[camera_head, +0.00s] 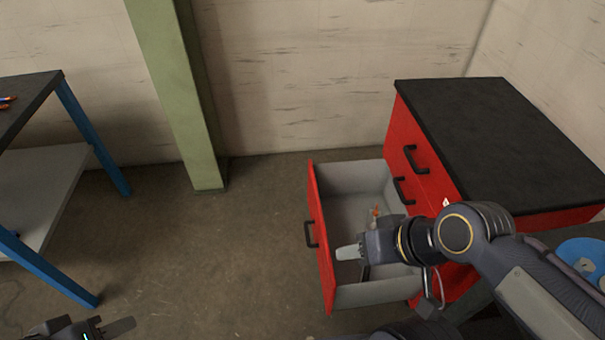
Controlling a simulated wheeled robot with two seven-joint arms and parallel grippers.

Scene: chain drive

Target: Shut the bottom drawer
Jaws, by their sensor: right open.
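The red cabinet (424,183) with a black top stands at the right. Its bottom drawer (319,222) is pulled far out to the left, with a red front, a black handle (310,235) and grey inner walls. A small orange and light-coloured item (375,212) shows inside it. My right gripper (350,257) reaches over the open drawer from the right, with its fingertips short of the red front. It is open, and I see nothing between its fingers. My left gripper (118,329) is at the bottom left edge, far from the drawer and partly cut off.
A workbench with blue legs (93,137) and a grey lower shelf stands at the left. A green post (182,95) stands by the back wall. The floor (220,260) between bench and drawer is clear. A blue round thing (583,256) shows at the right edge.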

